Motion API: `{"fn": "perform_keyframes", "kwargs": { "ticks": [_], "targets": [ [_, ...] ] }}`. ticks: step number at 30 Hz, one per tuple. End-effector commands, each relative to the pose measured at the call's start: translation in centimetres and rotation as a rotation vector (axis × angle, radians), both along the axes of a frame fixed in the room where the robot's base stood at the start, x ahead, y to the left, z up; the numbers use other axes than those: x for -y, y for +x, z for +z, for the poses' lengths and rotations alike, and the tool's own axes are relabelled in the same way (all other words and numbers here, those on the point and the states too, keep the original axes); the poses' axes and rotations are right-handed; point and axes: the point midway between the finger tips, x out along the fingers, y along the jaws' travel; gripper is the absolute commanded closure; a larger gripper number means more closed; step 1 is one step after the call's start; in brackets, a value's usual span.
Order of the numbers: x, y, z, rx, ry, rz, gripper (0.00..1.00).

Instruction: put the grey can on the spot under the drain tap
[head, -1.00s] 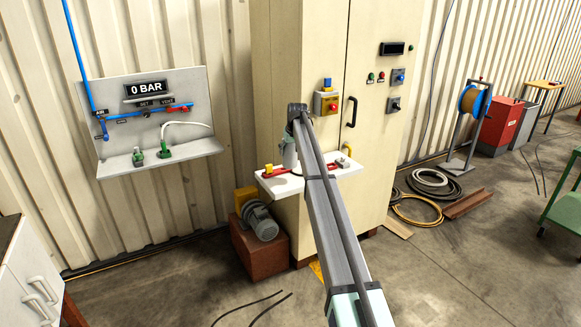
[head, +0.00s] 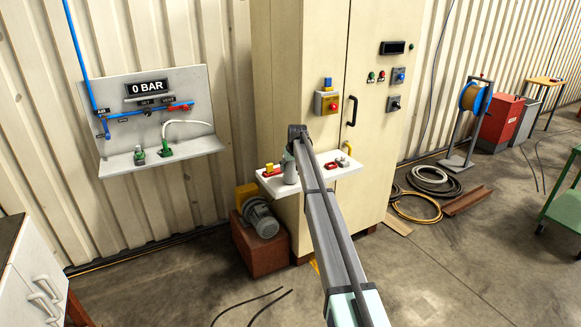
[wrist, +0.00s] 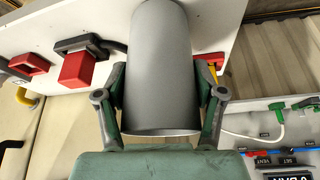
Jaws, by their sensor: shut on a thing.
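My gripper (wrist: 160,98) is shut on the grey can (wrist: 158,65), with a finger on each side of it. In the head view the can (head: 290,174) shows just below the arm's end, in front of the white shelf (head: 312,185) on the cabinet. I cannot tell whether its base touches the shelf. I cannot pick out the drain tap or the spot under it for certain; the can and arm hide part of the shelf.
Red parts (head: 333,166) and a red-and-yellow piece (head: 270,170) sit on the shelf beside the can. The beige cabinet (head: 313,60) rises behind. A motor (head: 260,218) on a brown block stands below left. A grey gauge panel (head: 155,110) hangs on the left wall.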

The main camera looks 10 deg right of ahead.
Motion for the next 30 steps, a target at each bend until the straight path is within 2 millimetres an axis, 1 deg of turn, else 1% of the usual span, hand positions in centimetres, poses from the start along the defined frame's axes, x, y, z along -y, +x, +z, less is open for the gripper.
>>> {"fn": "perform_keyframes", "kwargs": {
  "ticks": [4, 5, 6, 16, 21, 23, 26, 30],
  "targets": [
    [0.0, 0.0, -0.4, 0.0, 0.0, 0.0, 0.89],
    [0.0, 0.0, -0.3, 0.0, 0.0, 0.0, 0.21],
    [0.0, 0.0, -0.3, 0.0, 0.0, 0.0, 0.07],
    [0.0, 0.0, -0.2, 0.0, 0.0, 0.0, 0.06],
    [0.0, -0.3, 0.4, 0.0, 0.0, 0.0, 0.06],
    [0.1, -0.5, 1.0, 0.0, 0.0, 0.0, 0.06],
    [0.2, -1.2, 2.4, 0.002, -0.001, 0.0, 0.06],
    [0.4, -2.4, 4.9, 0.002, 0.0, -0.001, 0.06]
  ]
}}
